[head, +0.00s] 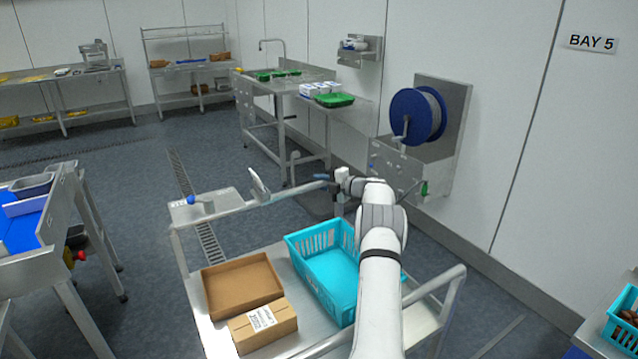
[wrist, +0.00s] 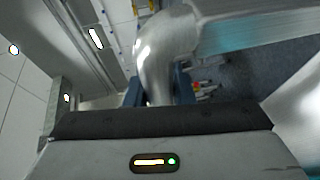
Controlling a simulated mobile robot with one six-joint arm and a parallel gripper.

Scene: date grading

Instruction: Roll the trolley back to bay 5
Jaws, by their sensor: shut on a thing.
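The trolley (head: 309,322) is a metal cart with tube rails, standing in front of me in the head view. It carries a turquoise basket (head: 330,275), an open cardboard box (head: 240,287) and a closed labelled carton (head: 264,326). My gripper (head: 326,179) is at the right end of the trolley's far rail. In the wrist view, the bent metal tube of the rail (wrist: 165,55) runs between the blue fingers of my gripper (wrist: 157,88), which is shut on it. The BAY 5 sign (head: 591,42) is on the right wall. My arm hides part of the basket and the trolley's right side.
A hose reel (head: 418,115) sticks out from the right wall beyond my gripper. A sink bench (head: 290,95) stands behind it. A metal table (head: 40,225) is at the left, and a basket of dates (head: 622,318) at the lower right. Floor along the right wall is clear.

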